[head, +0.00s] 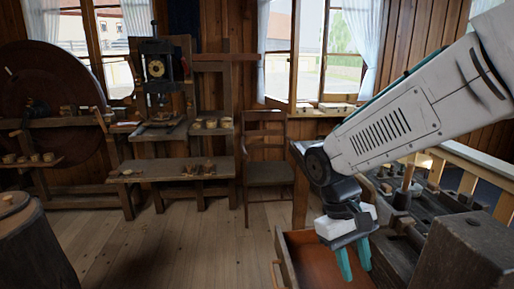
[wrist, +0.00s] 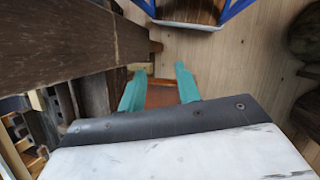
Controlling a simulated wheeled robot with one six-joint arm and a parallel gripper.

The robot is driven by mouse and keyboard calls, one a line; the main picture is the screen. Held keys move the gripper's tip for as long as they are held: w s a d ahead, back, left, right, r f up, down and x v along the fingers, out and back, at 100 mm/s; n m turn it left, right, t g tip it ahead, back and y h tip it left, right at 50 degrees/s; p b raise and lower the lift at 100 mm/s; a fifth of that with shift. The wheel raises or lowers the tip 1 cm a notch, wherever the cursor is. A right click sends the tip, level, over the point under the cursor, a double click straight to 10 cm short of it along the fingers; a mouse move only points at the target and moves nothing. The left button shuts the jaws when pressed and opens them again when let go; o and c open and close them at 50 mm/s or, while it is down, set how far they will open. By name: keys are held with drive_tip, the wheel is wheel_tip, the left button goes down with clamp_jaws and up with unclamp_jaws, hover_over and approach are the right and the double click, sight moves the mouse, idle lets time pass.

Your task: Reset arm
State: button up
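My gripper (head: 354,262) hangs from my white arm at the right of the head view, pointing down over an open drawer (head: 318,262) with a reddish-brown inside. Its two teal fingers are spread apart. In the wrist view my gripper (wrist: 160,82) shows the fingers apart with nothing between them, and part of the reddish-brown drawer (wrist: 162,97) lies below. I cannot tell how high the fingertips are above the drawer bottom.
A dark workbench (head: 400,220) with tools stands right beside my gripper. A wooden chair (head: 266,150) and a bench with spools (head: 170,170) stand at the back. A round wooden block (head: 30,245) is at front left. The floor (head: 190,230) between is clear.

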drive_tip(key=s+d+r+m+t+y, duration=0.1)
drive_tip(key=s+d+r+t, duration=0.1)
drive_tip(key=s, duration=0.5)
drive_tip(key=s+d+r+m+t+y, duration=0.2)
drive_tip(key=s+d+r+t, duration=0.1)
drive_tip(key=s+d+r, duration=0.2)
drive_tip(key=shift+s+d+r+m, duration=0.2)
drive_tip(key=shift+s+m, duration=0.1)
drive_tip(key=shift+s, duration=0.6)
